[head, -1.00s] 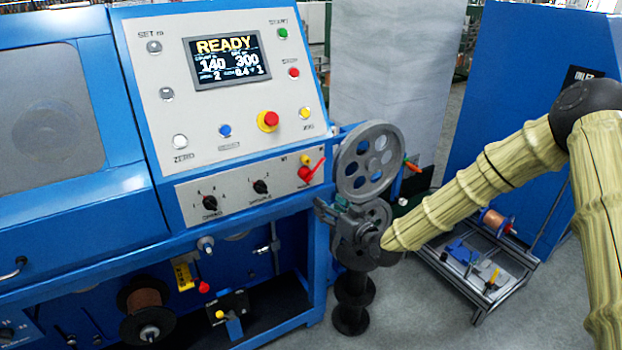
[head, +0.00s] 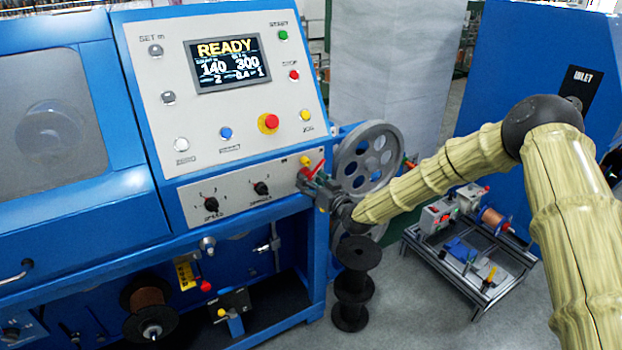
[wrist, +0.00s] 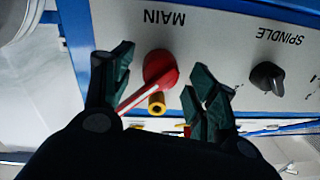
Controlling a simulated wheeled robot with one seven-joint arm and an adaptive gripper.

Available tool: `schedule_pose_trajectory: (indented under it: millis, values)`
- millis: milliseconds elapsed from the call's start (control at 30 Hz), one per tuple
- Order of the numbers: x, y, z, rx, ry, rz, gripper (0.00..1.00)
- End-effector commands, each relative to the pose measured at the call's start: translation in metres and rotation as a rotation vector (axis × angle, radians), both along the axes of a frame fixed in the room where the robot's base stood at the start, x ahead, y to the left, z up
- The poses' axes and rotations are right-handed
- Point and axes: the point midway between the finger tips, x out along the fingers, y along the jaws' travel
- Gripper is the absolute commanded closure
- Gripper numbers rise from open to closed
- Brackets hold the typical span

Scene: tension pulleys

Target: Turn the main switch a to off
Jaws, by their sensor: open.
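The main switch is a red rotary handle (wrist: 160,72) under the upside-down MAIN label in the wrist view, with its lever slanting to the lower left of that picture. In the head view its red lever (head: 318,170) shows at the right end of the lower panel, partly hidden by my gripper. My gripper (head: 308,180) is at the panel in front of the switch. In the wrist view my gripper (wrist: 158,85) is open, with one dark green finger on each side of the red handle. I cannot tell whether either finger touches it.
The spindle knob (wrist: 267,77) is beside the switch, and the speed knob (head: 211,204) is farther left. The red stop button on yellow (head: 268,123) is above. A large grey pulley wheel (head: 380,140) is close behind my gripper. Black spools (head: 357,255) stand below.

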Motion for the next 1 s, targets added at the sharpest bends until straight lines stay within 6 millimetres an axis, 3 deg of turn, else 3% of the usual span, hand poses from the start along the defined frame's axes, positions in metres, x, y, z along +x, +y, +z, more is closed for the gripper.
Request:
schedule_pose_trajectory:
  millis: [367,700,1000]
  values:
    - [0.0043,0.0033,0.0,0.0,0.0,0.0,0.42]
    - [0.0043,0.003,0.0001,0.0,0.0,0.0,1.0]
    - [0.0043,0.0029,-0.0012,-0.026,-0.017,0.0,1.0]
